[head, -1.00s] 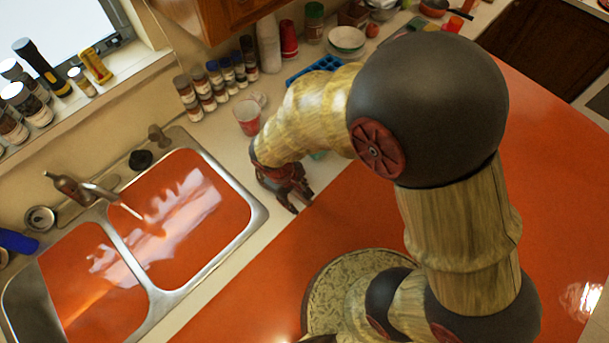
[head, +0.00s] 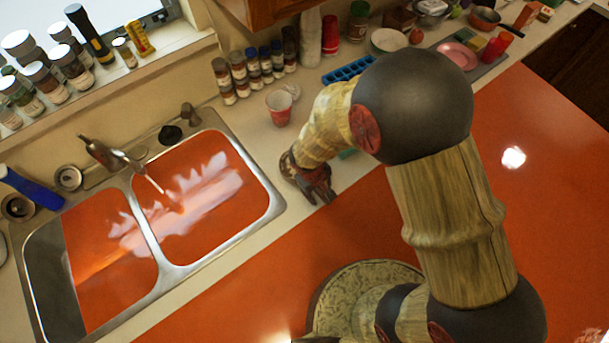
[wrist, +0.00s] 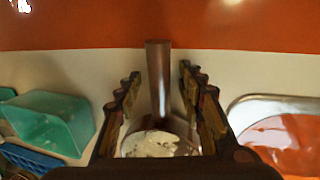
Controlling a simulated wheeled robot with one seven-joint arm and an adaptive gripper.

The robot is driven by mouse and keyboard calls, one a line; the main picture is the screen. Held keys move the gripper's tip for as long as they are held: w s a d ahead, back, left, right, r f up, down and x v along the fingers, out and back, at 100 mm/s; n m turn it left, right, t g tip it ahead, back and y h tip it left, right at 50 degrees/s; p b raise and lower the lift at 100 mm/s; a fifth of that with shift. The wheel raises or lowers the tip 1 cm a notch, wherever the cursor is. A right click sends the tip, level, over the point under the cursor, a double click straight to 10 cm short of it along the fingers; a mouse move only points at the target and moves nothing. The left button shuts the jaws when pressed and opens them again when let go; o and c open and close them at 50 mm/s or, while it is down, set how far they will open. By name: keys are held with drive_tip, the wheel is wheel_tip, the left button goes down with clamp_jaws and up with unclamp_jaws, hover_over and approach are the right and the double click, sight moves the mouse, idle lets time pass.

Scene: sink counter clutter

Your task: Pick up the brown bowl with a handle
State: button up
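The brown bowl with a handle (wrist: 158,75) is in the wrist view, on the pale counter. Its brown handle points up the picture toward the orange counter edge. Its round part at the bottom shows a pale, mottled inside and is partly hidden by my gripper. My gripper (wrist: 158,90) is open, with one finger on each side of the handle and visible gaps on both sides. In the head view my gripper (head: 320,190) is low over the counter strip right of the sink, and I cannot make out the bowl there.
The sink (head: 275,205) is left of my gripper; its rim also shows in the wrist view (wrist: 270,101). A teal container (wrist: 45,122) and a blue tray (wrist: 35,160) are left in the wrist view. A red cup (head: 279,108) and several spice jars (head: 245,75) stand behind.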

clamp_jaws()
idle(0.5)
idle(0.5)
